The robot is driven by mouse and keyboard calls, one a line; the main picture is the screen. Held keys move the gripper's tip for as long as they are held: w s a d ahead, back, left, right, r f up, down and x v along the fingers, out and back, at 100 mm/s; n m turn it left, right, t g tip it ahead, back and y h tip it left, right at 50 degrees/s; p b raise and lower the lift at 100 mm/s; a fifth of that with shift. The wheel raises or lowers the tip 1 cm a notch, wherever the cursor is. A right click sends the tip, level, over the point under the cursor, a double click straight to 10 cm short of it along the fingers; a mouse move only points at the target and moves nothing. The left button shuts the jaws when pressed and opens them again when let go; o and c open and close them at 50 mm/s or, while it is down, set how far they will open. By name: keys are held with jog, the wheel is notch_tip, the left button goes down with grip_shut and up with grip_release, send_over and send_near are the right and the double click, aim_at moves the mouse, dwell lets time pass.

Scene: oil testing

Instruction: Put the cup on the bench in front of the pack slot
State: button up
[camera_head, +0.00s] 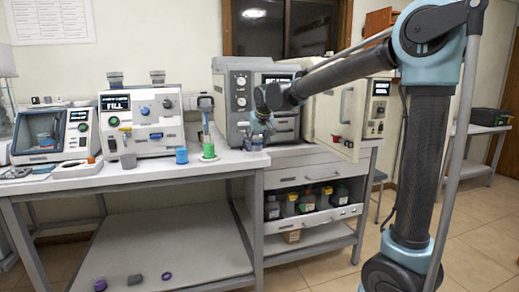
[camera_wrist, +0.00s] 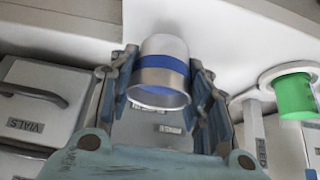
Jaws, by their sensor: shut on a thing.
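The cup (camera_wrist: 163,75), pale grey with a blue band and a metallic rim, sits between the two fingers of my gripper (camera_wrist: 161,64) in the wrist view. The fingers are shut on its sides. In the head view my gripper (camera_head: 260,124) is low over the front edge of the bench (camera_head: 222,165), in front of the large grey instrument. The cup shows there only as a small grey shape (camera_head: 256,143) below the fingers. I cannot tell whether its bottom touches the bench. I cannot pick out the pack slot for certain.
A green cylinder (camera_head: 208,151) on a white base stands left of my gripper, and a blue cup (camera_head: 181,156) stands farther left. The FILL machine (camera_head: 142,120) is behind them. The grey instrument (camera_head: 238,100) is behind my gripper. Drawers and a shelf of bottles (camera_head: 308,203) lie below.

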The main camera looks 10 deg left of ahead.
jog(key=shift+f, duration=1.15)
jog(key=o, duration=1.2)
